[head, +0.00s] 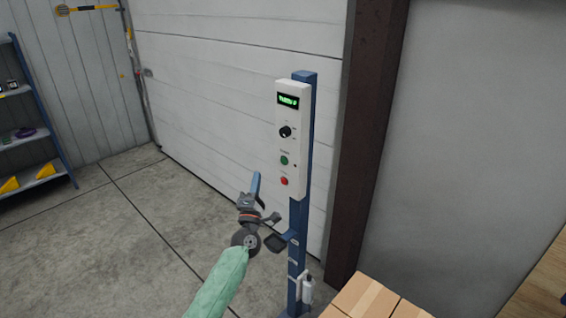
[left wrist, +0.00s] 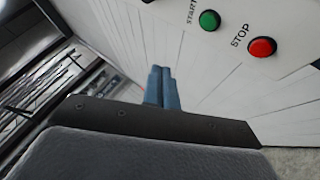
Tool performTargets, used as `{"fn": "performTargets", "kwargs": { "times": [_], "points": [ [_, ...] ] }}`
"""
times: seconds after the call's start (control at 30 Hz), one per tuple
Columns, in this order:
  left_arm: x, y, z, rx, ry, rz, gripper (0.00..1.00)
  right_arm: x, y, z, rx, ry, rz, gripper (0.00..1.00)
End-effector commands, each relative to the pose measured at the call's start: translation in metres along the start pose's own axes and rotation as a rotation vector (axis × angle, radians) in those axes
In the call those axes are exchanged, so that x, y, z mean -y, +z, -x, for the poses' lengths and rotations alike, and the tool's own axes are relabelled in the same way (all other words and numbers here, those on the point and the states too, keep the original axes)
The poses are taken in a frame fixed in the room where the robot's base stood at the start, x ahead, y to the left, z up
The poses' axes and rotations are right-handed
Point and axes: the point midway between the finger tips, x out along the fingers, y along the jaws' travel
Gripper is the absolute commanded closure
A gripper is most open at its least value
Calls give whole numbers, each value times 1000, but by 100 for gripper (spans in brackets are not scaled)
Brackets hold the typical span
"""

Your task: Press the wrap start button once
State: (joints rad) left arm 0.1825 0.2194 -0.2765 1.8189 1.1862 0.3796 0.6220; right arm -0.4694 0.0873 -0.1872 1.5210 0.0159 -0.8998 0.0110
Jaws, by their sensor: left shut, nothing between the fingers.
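The control panel (head: 290,140) is a white upright box on a blue post. It has a green lit display (head: 287,100), a black knob (head: 285,131), a green start button (head: 284,160) and a red stop button (head: 284,181). In the left wrist view the green button (left wrist: 209,20) is labelled START and the red button (left wrist: 262,48) STOP. My left gripper (head: 256,182) is shut and empty, with blue fingers pointing up, left of the panel and about level with the red button. Its fingertips (left wrist: 161,72) appear apart from both buttons. My right gripper is not in view.
The blue post (head: 297,245) stands in front of a white shutter door (head: 220,75). Cardboard boxes (head: 365,298) are at the bottom right. A blue shelf (head: 35,140) with yellow items stands far left. The concrete floor at left is clear.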

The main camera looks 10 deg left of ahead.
Motion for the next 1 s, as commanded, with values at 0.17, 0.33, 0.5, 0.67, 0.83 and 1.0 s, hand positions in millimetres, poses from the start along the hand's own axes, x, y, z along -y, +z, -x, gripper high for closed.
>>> {"fn": "performTargets", "kwargs": {
  "times": [0.17,0.33,0.5,0.67,0.83,1.0],
  "points": [
    [3,3,-4,0,1,0,100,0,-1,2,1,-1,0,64],
    [11,11,-14,0,1,1,100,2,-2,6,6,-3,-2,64],
    [22,21,-29,1,1,0,100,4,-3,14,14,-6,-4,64],
    [31,31,-42,0,1,-1,100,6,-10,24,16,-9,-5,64],
    [40,39,-53,0,0,-1,100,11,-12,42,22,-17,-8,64],
    [44,44,-60,0,0,0,100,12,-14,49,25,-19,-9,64]
  ]
}}
